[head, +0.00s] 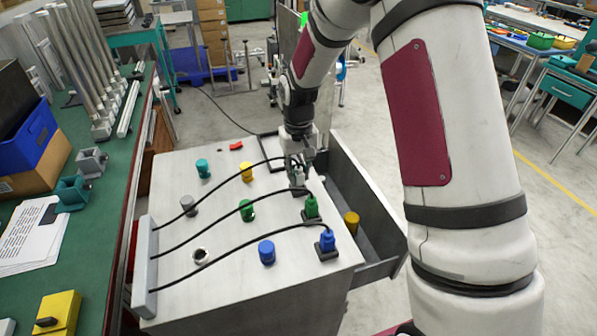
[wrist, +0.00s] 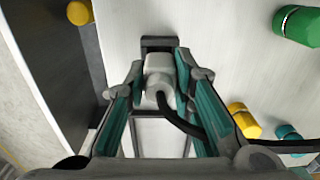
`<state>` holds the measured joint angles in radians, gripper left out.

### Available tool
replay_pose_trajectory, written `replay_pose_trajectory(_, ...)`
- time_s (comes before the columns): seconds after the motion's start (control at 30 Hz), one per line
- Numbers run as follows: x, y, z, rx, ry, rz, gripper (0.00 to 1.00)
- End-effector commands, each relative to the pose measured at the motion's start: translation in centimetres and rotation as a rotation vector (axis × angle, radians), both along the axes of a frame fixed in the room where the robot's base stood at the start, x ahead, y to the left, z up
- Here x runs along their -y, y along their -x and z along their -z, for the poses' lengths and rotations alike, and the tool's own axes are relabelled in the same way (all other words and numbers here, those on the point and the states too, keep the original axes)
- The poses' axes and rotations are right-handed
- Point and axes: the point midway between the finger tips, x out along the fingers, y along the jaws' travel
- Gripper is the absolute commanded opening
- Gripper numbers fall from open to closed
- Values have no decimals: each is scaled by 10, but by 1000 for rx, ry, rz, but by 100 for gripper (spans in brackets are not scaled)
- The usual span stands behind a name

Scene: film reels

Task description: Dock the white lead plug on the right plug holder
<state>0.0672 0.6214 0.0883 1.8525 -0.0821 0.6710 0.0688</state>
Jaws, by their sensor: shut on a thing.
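The white lead plug (wrist: 158,75) is between the two teal-padded fingers of my gripper (wrist: 155,95), with its black lead running off to the lower right. In the head view my gripper (head: 297,172) points down at the right side of the grey cabinet top and mostly hides the plug. A dark plug holder (head: 298,191) is right below it; it also shows just beyond the plug in the wrist view (wrist: 158,43). Whether the plug touches or sits in this holder cannot be told. The green plug (head: 311,206) and the blue plug (head: 327,240) stand upright in neighbouring holders.
The leads run from a grey bar (head: 145,268) across the cabinet top (head: 215,290). Teal (head: 203,168), yellow (head: 246,172), grey (head: 189,205), green (head: 247,212) and blue (head: 267,252) cylinders stand there. An open drawer (head: 385,240) juts out right, holding a yellow cylinder (head: 351,222).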

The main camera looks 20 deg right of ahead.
Motion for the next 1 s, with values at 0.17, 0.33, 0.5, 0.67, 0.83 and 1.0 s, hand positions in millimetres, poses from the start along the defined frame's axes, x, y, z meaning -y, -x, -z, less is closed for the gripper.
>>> replay_pose_trajectory(0.17,0,0,4,0,0,0,0)
replay_pose_trajectory(0.33,0,0,7,0,0,0,0)
replay_pose_trajectory(0.5,0,0,10,0,0,0,0)
replay_pose_trajectory(0.67,0,0,10,0,0,0,31)
replay_pose_trajectory(0.83,0,0,10,0,0,0,31)
replay_pose_trajectory(1.0,0,0,5,1,0,0,31)
